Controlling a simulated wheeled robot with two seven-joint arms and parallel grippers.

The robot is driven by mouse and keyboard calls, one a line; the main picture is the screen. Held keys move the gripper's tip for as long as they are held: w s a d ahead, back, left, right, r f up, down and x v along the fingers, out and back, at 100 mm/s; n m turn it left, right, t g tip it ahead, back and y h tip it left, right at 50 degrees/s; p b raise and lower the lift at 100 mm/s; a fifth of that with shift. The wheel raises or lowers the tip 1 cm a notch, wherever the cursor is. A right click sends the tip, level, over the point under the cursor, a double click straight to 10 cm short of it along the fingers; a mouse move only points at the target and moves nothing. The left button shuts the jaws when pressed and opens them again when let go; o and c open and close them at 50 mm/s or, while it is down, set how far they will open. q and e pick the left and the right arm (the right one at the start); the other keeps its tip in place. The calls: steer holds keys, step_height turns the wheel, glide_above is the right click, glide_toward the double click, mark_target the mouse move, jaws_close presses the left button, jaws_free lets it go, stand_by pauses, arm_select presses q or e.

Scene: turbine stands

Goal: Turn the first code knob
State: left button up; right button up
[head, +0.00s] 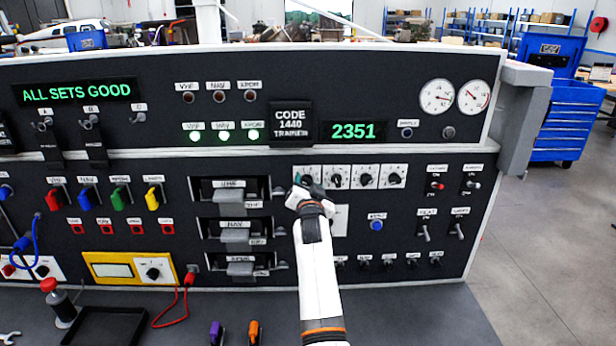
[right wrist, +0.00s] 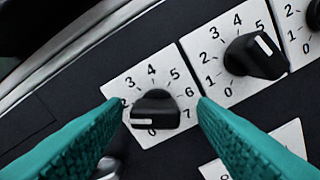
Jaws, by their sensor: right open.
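The first code knob (right wrist: 157,108) is a black dial on a white numbered plate (right wrist: 165,75), the leftmost of the row. Its white mark is toward the lower left; the digit there is hidden. My right gripper (right wrist: 161,103) is open, with its teal fingers on either side of the knob; I cannot tell whether they touch it. In the head view, my right gripper (head: 306,188) hides most of this knob. The other code knobs (head: 366,177) sit to its right. The green display (head: 353,131) reads 2351. A placard (head: 291,122) reads "CODE 1440 TRAINER". My left gripper is out of view.
Below the code row are a blue button (head: 376,225) and small black knobs. Latched drawers (head: 235,197) lie to the left, toggle switches (head: 424,232) to the right. A grey side post (head: 521,118) bounds the panel. The desk holds a black tray (head: 108,326).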

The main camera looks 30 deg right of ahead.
steer(key=shift+w+d, duration=0.2)
steer(key=shift+w, duration=0.2)
steer(key=shift+s+a+r, duration=0.2)
steer(key=shift+s+a, duration=0.05)
steer(key=shift+s, duration=0.05)
steer(key=shift+s+a+r, duration=0.1)
steer(key=shift+c, duration=1.3)
steer(key=c, duration=0.7)
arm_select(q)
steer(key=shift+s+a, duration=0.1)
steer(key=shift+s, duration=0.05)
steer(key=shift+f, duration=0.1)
